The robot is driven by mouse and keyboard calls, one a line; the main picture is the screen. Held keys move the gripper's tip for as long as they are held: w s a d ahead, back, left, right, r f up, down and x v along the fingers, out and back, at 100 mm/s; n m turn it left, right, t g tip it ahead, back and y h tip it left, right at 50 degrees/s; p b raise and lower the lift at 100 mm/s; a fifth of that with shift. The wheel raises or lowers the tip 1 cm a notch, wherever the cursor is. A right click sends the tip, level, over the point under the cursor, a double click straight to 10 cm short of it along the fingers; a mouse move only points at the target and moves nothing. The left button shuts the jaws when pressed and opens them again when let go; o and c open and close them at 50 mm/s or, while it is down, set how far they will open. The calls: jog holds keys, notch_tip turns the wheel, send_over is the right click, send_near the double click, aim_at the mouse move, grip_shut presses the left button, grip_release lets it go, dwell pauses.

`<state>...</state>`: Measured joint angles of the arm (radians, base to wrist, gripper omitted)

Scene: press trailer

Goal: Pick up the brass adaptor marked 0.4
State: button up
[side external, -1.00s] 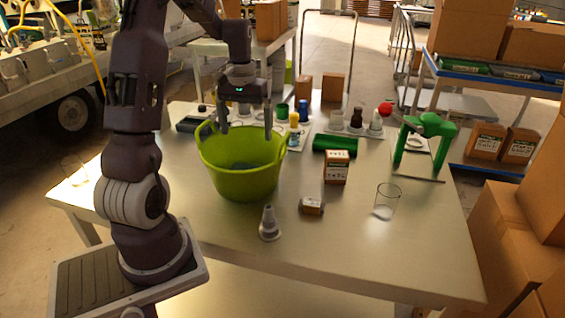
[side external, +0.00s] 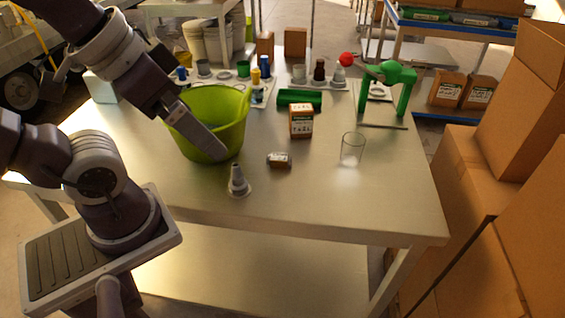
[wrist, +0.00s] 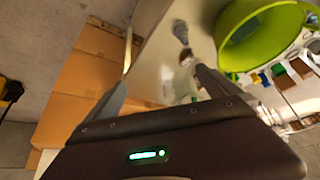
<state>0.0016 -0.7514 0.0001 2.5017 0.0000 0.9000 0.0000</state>
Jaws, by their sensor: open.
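No marking of 0.4 is readable on anything, so I cannot tell for certain which piece is the brass adaptor. A small brownish block (side external: 279,160) lies on the table right of the green tub. A grey stepped cone on a flange (side external: 238,184) stands upright near the front edge; it also shows in the wrist view (wrist: 181,32). My gripper (side external: 222,156) is in front of the tub, seen edge-on, its fingers overlapping the tub's front. In the wrist view my gripper (wrist: 161,77) has its two fingers wide apart, with nothing held between them.
The green tub (side external: 235,125) stands close beside my gripper. A labelled carton (side external: 301,121), a clear glass (side external: 352,150), a green roll (side external: 299,98) and a green press (side external: 398,85) stand farther right. Several small pots and bottles line the back. The front right of the table is clear.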

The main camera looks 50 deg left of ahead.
dwell(0.4)
jog(key=c, duration=0.4)
jog(key=shift+o, duration=0.2)
